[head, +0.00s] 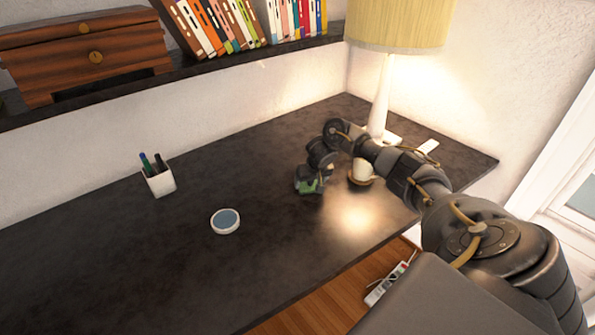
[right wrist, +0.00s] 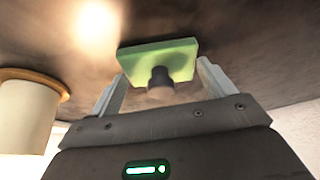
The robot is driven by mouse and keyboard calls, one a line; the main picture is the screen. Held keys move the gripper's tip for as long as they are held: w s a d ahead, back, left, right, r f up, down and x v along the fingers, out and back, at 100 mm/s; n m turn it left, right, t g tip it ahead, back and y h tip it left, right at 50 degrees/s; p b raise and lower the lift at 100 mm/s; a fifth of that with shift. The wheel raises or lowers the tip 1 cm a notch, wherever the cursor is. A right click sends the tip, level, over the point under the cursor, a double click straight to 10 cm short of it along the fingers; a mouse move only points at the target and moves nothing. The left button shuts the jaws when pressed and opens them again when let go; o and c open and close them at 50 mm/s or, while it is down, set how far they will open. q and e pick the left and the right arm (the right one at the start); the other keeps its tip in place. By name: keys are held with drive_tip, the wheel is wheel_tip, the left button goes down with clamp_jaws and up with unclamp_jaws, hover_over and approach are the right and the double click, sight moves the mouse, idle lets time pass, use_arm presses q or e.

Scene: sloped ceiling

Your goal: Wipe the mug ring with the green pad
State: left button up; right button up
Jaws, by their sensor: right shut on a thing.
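The green pad (head: 311,187) is at or just above the dark desktop, in front of the lamp; I cannot tell if it touches. My right gripper (head: 310,180) is over it. A pale mug-like cup (head: 361,171) stands right of the pad, partly behind my arm. I cannot make out a mug ring on the desk. My left gripper is out of view.
A lamp (head: 384,95) stands behind my right arm. A white pen cup (head: 160,182) and a round dish with a blue middle (head: 226,221) are to the left. A shelf (head: 190,75) runs along the back. The desk's left part is mostly clear.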

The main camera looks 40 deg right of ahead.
sight(301, 189)
drive_tip(key=a+p, duration=0.3)
drive_tip(key=a, duration=0.1)
drive_tip(key=shift+r, duration=0.15)
drive_tip(key=a+p, duration=0.4)
drive_tip(key=shift+a, duration=0.3)
wheel_tip(301, 189, up, 2)
drive_tip(key=shift+w+d+r+p, duration=0.1)
drive_tip(key=shift+w+r+p, duration=0.1)
drive_tip(key=shift+p, duration=0.75)
drive_tip(key=shift+s+r+p, duration=0.1)
drive_tip(key=shift+r+p, duration=0.05)
drive_tip(key=shift+p, duration=0.2)
wheel_tip(301, 189, up, 5)
drive_tip(key=p, duration=0.6)
drive_tip(key=shift+r, duration=0.1)
